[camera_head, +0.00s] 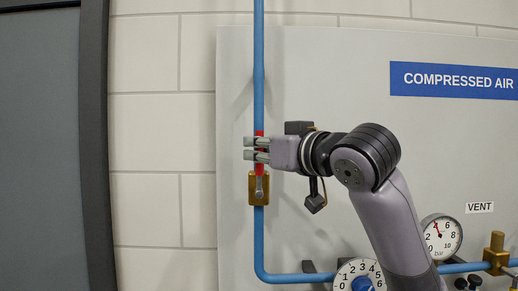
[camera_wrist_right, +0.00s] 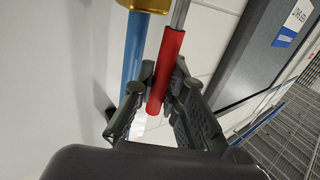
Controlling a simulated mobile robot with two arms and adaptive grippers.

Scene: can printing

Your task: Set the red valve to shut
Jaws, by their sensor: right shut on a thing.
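The red valve handle (camera_head: 259,170) is a red sleeve on a metal lever. It points straight up from the brass valve body (camera_head: 252,190), in line with the vertical blue pipe (camera_head: 259,80). My right gripper (camera_head: 250,149) reaches in from the right and is shut on the red handle, its fingers hiding part of it. In the right wrist view the red sleeve (camera_wrist_right: 168,65) sits between the two dark fingers, with the brass body (camera_wrist_right: 148,4) at the top edge. My left gripper is not in view.
A grey panel (camera_head: 310,70) carries the piping and a blue COMPRESSED AIR sign (camera_head: 455,80). A dark door (camera_head: 40,150) stands at the left.

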